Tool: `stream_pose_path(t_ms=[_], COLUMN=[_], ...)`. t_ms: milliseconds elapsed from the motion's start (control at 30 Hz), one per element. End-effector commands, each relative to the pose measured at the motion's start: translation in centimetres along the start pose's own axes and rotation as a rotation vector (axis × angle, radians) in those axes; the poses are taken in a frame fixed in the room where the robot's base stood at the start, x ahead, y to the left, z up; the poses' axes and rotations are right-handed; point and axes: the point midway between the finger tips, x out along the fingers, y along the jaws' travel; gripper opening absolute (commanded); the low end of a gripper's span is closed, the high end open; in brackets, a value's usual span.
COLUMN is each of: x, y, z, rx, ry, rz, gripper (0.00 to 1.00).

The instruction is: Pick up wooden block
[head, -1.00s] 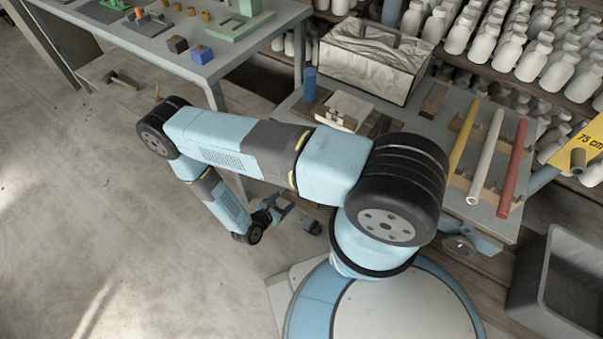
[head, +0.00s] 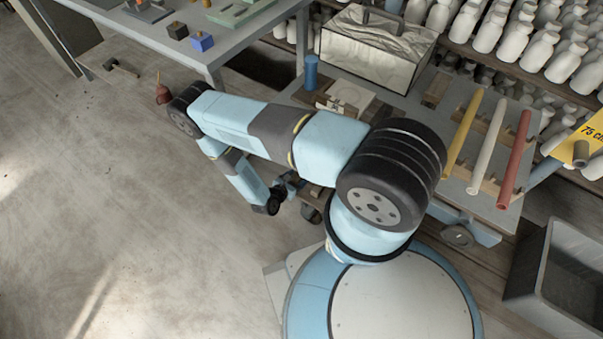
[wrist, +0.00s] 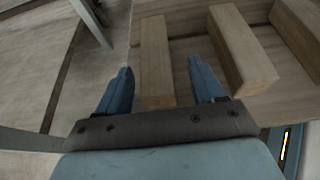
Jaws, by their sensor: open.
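In the wrist view my gripper (wrist: 160,67) is open, with one blue finger on each side. A long, pale wooden block (wrist: 154,45) shows between the fingers, with a visible gap on both sides; I cannot tell how far below the fingertips it lies. A second wooden block (wrist: 240,50) lies just right of the right finger, and a third (wrist: 303,30) is in the upper right corner. In the head view my gripper (head: 289,184) is small and partly hidden beside the bench's near edge, and these blocks are mostly hidden by my arm.
The blocks rest on a wooden board (wrist: 190,48). A grey bin (head: 560,270) stands at right. The floor (head: 130,220) at left is mostly clear.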

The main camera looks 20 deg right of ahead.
Motion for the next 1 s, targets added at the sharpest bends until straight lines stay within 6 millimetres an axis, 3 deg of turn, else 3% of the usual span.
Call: stream_pose_path(t_ms=[300,533,1000], x=[3.9,4.1,4.1], y=[0.3,0.3,0.3], z=[0.3,0.3,0.3], rx=[0.002,0.001,0.000], ry=[-0.001,0.000,0.000], rz=[-0.001,0.000,0.000], gripper=[0.68,0.68,0.24])
